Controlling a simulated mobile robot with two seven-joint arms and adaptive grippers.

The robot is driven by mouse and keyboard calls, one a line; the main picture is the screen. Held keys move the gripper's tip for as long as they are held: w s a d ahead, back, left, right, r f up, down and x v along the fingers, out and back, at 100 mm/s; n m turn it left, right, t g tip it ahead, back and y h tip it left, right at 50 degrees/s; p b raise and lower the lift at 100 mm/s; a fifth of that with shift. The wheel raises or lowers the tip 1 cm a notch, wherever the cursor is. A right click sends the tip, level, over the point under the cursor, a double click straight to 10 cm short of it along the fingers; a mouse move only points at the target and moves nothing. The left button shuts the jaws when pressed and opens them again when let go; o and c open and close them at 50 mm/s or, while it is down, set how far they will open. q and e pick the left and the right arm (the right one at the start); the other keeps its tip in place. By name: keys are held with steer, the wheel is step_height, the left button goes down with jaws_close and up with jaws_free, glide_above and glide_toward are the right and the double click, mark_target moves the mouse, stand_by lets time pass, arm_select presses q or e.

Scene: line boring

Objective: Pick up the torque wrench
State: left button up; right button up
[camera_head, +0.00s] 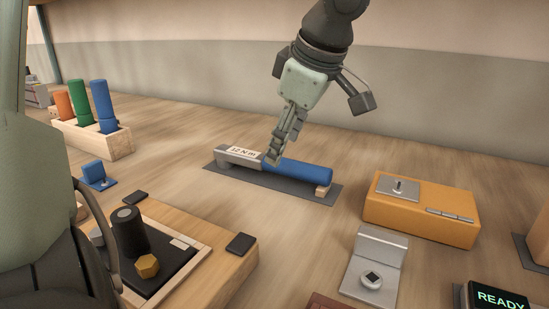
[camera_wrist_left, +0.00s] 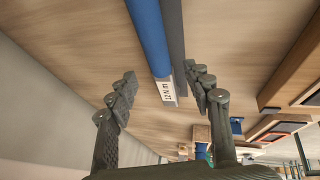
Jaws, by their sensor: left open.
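The torque wrench (camera_head: 305,173) lies on a dark mat (camera_head: 288,190) in the head view. It has a blue handle to the right and a grey head to the left with a white "12 N·m" label. My left gripper (camera_head: 279,148) comes down over its middle, where the label meets the handle. In the left wrist view the wrench (camera_wrist_left: 153,40) runs between the spread fingers of the gripper (camera_wrist_left: 160,72), with room on both sides. The gripper is open and holds nothing. My right gripper is not in view.
A wooden rack (camera_head: 105,146) with orange, green and blue handles stands at the left. A wooden fixture (camera_head: 232,271) is in front, with a dark cylinder and brass hex piece. An orange box (camera_head: 419,217), metal bracket (camera_head: 375,266) and "READY" display (camera_head: 498,298) are at the right.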

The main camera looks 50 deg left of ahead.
mark_target(268, 166)
arm_select(q)
steer(key=x, duration=0.5)
steer(key=shift+f, duration=0.15)
steer(key=shift+c, duration=0.3)
jaws_close()
